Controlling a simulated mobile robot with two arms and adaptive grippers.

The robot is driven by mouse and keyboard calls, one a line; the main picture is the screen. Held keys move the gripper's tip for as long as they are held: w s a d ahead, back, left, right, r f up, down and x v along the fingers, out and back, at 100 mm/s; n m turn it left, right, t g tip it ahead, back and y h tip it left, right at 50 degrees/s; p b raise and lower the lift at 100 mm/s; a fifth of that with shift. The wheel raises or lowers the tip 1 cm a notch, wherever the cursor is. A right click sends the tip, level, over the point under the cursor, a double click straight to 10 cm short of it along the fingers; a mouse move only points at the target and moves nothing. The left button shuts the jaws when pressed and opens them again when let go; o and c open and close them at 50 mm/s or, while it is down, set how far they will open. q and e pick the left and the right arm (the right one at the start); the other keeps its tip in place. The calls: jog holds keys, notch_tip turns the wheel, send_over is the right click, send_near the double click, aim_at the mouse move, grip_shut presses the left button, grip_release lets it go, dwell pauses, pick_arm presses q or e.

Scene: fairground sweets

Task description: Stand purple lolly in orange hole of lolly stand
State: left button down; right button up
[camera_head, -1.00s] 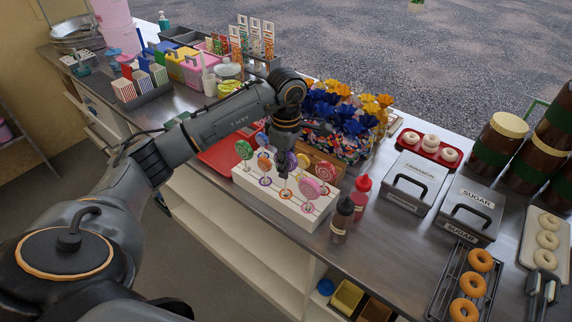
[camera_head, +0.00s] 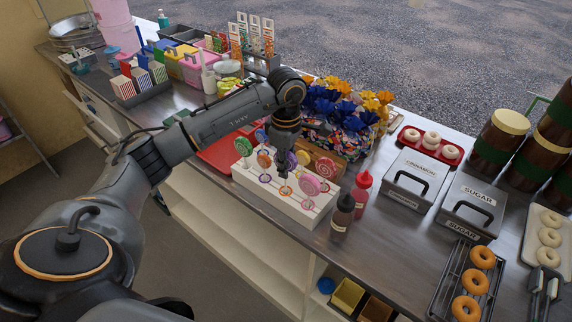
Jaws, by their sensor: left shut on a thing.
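The white lolly stand (camera_head: 318,221) is on the steel counter, with several lollies upright in it. My left gripper (camera_head: 283,174) points down over the stand and is shut on the purple lolly (camera_head: 292,160). The lolly's disc shows just to the right of the fingers; its stick and lower end are largely hidden. The orange-ringed hole (camera_head: 285,191) is in the front row, just below the fingertips in the picture. I cannot tell whether the stick is inside it. My right gripper is not in view.
A pink lolly (camera_head: 310,185) stands close to the right of the gripper, and an orange lolly (camera_head: 264,158) close to the left. A dark bottle (camera_head: 342,213) and a red bottle (camera_head: 361,193) stand by the stand's right end. Flower-like wrapped sweets (camera_head: 345,118) are behind.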

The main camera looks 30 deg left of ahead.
pick_arm(q)
jog(key=shift+f+b, duration=0.4)
jog(key=shift+f, duration=0.05)
jog(key=shift+f, duration=0.1)
jog(key=shift+f+b, duration=0.6)
jog(key=shift+f, duration=0.1)
jog(key=shift+f+b, duration=0.45)
jog(key=shift+b, duration=0.05)
